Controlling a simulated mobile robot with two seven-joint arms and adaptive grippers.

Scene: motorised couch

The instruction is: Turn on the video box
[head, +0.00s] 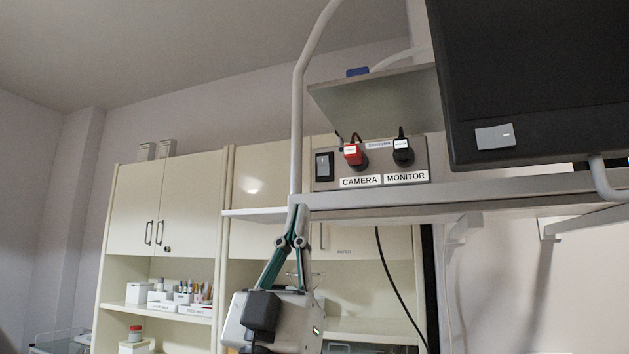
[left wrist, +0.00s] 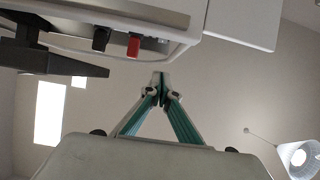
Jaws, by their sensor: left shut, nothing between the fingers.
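The video box (head: 421,152) is a grey panel on the raised shelf in the head view. Its black rocker switch (head: 324,166) is at its left end. A red plug (head: 354,154) sits above the CAMERA label and a black plug (head: 402,152) above the MONITOR label. Both plugs also show in the left wrist view, the red one (left wrist: 133,46) and the black one (left wrist: 101,39). My left gripper (head: 297,212) points up with its fingertips together and empty. In the head view the tips appear below and left of the switch, near the shelf's front corner. My right gripper is out of view.
A white upright pole (head: 297,120) rises just left of the box. The shelf edge (head: 380,194) runs beneath the box. A dark monitor (head: 540,80) hangs at the right. Cream cabinets (head: 185,205) stand behind, and a black cable (head: 390,270) hangs below the shelf.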

